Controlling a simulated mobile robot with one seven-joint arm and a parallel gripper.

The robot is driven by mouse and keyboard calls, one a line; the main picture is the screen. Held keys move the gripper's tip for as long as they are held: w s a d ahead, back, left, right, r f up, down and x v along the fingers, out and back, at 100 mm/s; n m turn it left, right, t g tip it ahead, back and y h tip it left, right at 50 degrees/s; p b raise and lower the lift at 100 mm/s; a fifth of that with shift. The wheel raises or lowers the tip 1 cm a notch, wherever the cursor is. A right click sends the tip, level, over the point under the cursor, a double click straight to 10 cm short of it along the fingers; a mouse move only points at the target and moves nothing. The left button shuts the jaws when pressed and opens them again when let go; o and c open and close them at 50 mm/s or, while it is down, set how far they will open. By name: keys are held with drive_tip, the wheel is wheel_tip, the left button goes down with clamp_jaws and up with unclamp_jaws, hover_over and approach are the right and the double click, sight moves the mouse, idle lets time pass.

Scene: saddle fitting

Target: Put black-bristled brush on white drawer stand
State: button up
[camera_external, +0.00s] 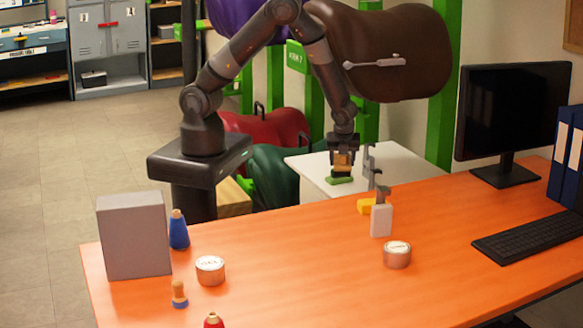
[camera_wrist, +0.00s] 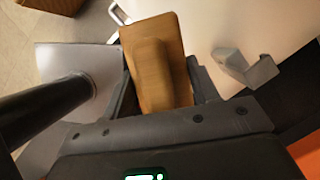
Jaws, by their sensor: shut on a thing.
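My gripper (camera_external: 342,158) is shut on a wooden-backed brush (camera_wrist: 157,65), just above the top of the white drawer stand (camera_external: 308,172). In the wrist view, the brush's tan wooden back shows between the two fingers; its bristles are hidden. In the external view, the brush (camera_external: 342,163) is a small tan patch between the fingers. A flat green piece (camera_external: 340,181) shows directly below it at the stand top; I cannot tell whether they touch. The stand's pale top also shows in the wrist view (camera_wrist: 215,25).
A grey upright bracket (camera_external: 368,160) stands right of my gripper. The orange table (camera_external: 300,260) in front holds a grey box (camera_external: 134,236), a blue bottle (camera_external: 179,231), tape rolls (camera_external: 210,270), a white-and-grey tool (camera_external: 381,219) and a monitor (camera_external: 513,110). A brown saddle (camera_external: 385,50) hangs behind my arm.

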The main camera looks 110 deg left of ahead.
drive_tip(key=a+f+m+t, duration=0.1)
drive_tip(key=m, duration=0.1)
drive_tip(key=s+a+m+t, duration=0.1)
drive_tip(key=a+m, duration=0.1)
drive_tip(key=s+a+f+m, duration=0.1)
drive_tip(key=a+m, duration=0.1)
drive_tip(key=m, duration=0.1)
drive_tip(key=shift+f+t, duration=0.35)
drive_tip(key=shift+t, duration=0.05)
drive_tip(key=w+a+m+t+h, duration=0.1)
drive_tip(key=w+a+m+t, duration=0.1)
drive_tip(key=w+a+m, duration=0.3)
drive_tip(key=shift+s+a+f, duration=0.1)
drive_tip(key=shift+a+f, duration=0.1)
drive_tip(key=shift+f, duration=1.6)
drive_tip(key=shift+s+a+f, duration=0.1)
drive_tip(key=shift+a+f, duration=0.1)
drive_tip(key=shift+f, duration=1.55)
drive_tip(key=shift+s+a+f, duration=0.1)
drive_tip(key=shift+a+f, duration=0.1)
drive_tip(key=shift+f, duration=1.6)
drive_tip(key=shift+f, duration=0.1)
drive_tip(key=o, duration=1.1)
drive_tip(key=shift+c, duration=0.2)
drive_tip(key=v, duration=1.2)
